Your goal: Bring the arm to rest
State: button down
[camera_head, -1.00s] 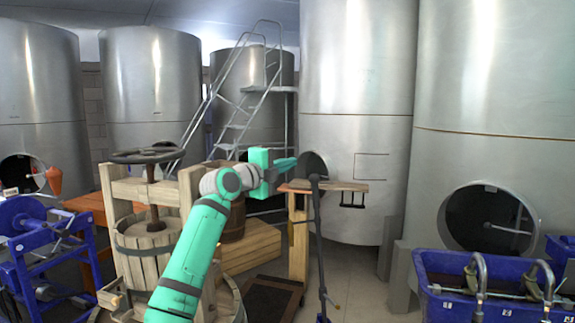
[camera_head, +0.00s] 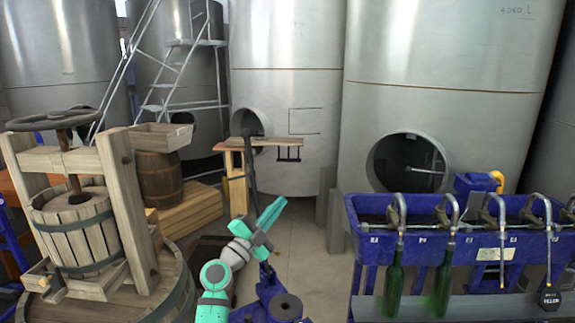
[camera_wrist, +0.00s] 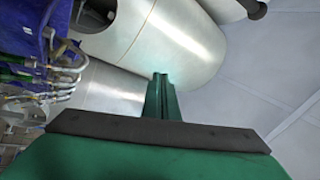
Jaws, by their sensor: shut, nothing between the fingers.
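My gripper (camera_head: 276,207) is at the end of my green and white arm, low in the middle of the head view, pointing up and to the right. Its fingers are together with nothing between them. In the wrist view the closed dark green fingers (camera_wrist: 161,85) point toward a pale steel tank (camera_wrist: 165,40). The gripper touches nothing that I can see.
A blue bottle filler (camera_head: 460,240) with two green bottles (camera_head: 394,283) stands at the right. A wooden press (camera_head: 75,220) on a barrel is at the left. A blue device (camera_head: 268,295) stands close by my arm. Tanks and a small wooden shelf (camera_head: 262,142) are behind. Some floor is clear in the middle.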

jog(key=s+d+f+n+t+y, duration=0.25)
jog(key=s+f+n, duration=0.25)
jog(key=s+f, duration=0.4)
jog(key=s+d+f+n+t+y, duration=0.1)
jog(key=s+d+f+n+y, duration=0.25)
jog(key=s+f+n, duration=0.45)
jog(key=s+d+f+n+t+y, duration=0.2)
jog(key=s+f+n+y, duration=0.15)
jog(key=s+f, duration=0.7)
jog(key=s+a+f+n+g+y, duration=0.1)
jog(key=s+f+g, duration=0.1)
jog(key=s, duration=1)
jog(key=s+a+f+n+g+y, duration=0.1)
jog(key=s+a+f+g+y, duration=0.1)
jog(key=s, duration=1)
jog(key=s+a+f+n+g+y, duration=0.1)
jog(key=s+a+f+n+g, duration=0.1)
jog(key=s, duration=1)
jog(key=shift+f+g, duration=0.6)
jog(key=shift+g, duration=0.35)
jog(key=shift+s+y, duration=0.1)
jog(key=shift+y, duration=0.15)
